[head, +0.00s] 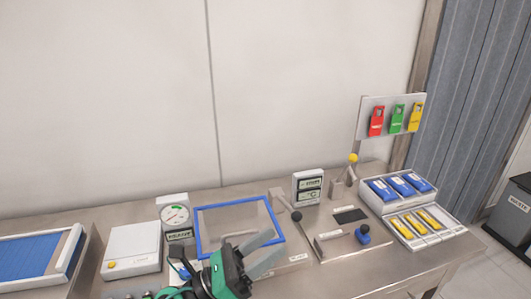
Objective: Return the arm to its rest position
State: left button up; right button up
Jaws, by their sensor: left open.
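My left gripper (258,252) is in the lower middle of the head view, with a green and black body and two grey fingers. The fingers are spread apart and nothing shows between them. It is over the front of the blue-framed panel (282,232) on the bench and hides part of its near edge. From this view I cannot tell how high above the bench the fingers are. My right gripper is not in view.
On the steel bench (330,279) stand a gauge (174,214), a white box (131,248), a display (308,187), a yellow-knobbed lever (352,160), a blue knob (363,235) and a tray (451,231) of blue and yellow packs. Colored tags hang on a board (363,125).

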pick_arm(q)
jog(key=w+a+f+n+t+y, duration=0.3)
jog(key=a+n+t+y, duration=0.4)
jog(key=n, duration=0.5)
jog(key=w+a+f+n+t+y, duration=0.2)
jog(key=a+n+t+y, duration=0.2)
jog(key=a+n+y, duration=0.55)
jog(key=s+a+f+n+g+y, duration=0.3)
jog(key=f+n+g, duration=0.1)
jog(key=f+n, duration=0.4)
jog(key=s+a+f+n+g+y, duration=0.2)
jog(key=f+n+g+y, duration=0.1)
jog(key=f+n, duration=0.4)
jog(key=s+a+f+n+g+h, duration=0.1)
jog(key=s+f+n+g, duration=0.2)
jog(key=s+f+g, duration=0.45)
jog(key=s+f+n+g, duration=0.3)
jog(key=s+f+n, duration=0.15)
jog(key=s, duration=0.55)
notch_tip(320, 180, down, 30)
jog(key=r+m, duration=0.1)
jog(key=s+a+f+g, duration=0.1)
jog(key=s+a+f, duration=0.1)
jog(key=s+f, duration=0.8)
jog(key=s+a+f+g, duration=0.1)
jog(key=s+f, duration=0.9)
jog(key=f, duration=0.1)
jog(key=shift+a, duration=0.35)
